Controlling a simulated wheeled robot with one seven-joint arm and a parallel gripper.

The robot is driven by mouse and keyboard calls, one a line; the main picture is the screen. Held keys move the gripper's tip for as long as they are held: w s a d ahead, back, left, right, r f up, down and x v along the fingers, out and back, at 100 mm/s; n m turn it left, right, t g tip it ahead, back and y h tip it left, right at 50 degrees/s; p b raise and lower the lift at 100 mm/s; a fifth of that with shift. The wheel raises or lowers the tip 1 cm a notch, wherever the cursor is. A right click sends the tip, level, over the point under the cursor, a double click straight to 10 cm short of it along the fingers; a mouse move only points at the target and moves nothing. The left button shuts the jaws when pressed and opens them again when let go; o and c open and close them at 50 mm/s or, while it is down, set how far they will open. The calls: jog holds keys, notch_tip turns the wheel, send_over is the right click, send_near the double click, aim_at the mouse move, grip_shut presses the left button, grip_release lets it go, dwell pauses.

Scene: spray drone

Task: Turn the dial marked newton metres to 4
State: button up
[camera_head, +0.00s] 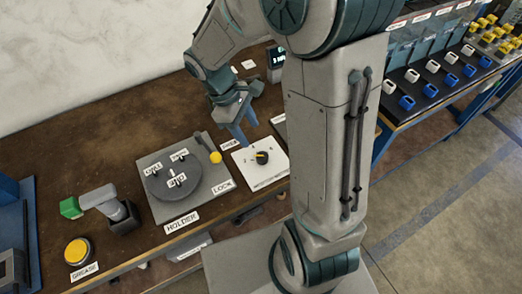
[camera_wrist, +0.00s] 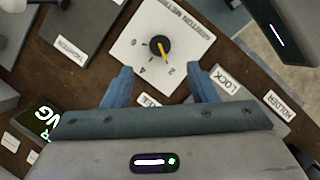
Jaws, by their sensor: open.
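The newton metres dial is a black round knob (camera_head: 262,157) with a yellow pointer, on a white plate (camera_head: 273,172) on the bench. In the wrist view the knob (camera_wrist: 160,46) sits at the upper middle, and its pointer (camera_wrist: 164,56) aims close to the 2. The 4 (camera_wrist: 143,72) is printed to the left of the 2, with further marks beyond it. My gripper (camera_head: 248,134) is over the back of the plate, its blue fingers pointing down. In the wrist view my gripper (camera_wrist: 159,69) is open and empty, its fingers apart, with the knob beyond the tips.
Left of the plate is a grey holder panel (camera_head: 210,205) with a round disc and a yellow-knobbed lock lever (camera_head: 215,157). A yellow grease button (camera_head: 77,251) and a green-ended tool (camera_head: 71,208) stand farther left. A dark display (camera_head: 275,57) stands behind. Bare bench lies behind the holder.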

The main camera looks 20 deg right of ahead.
aim_at(263, 156)
jog(key=x, duration=1)
jog(key=shift+f, duration=0.15)
jog(key=c, duration=1)
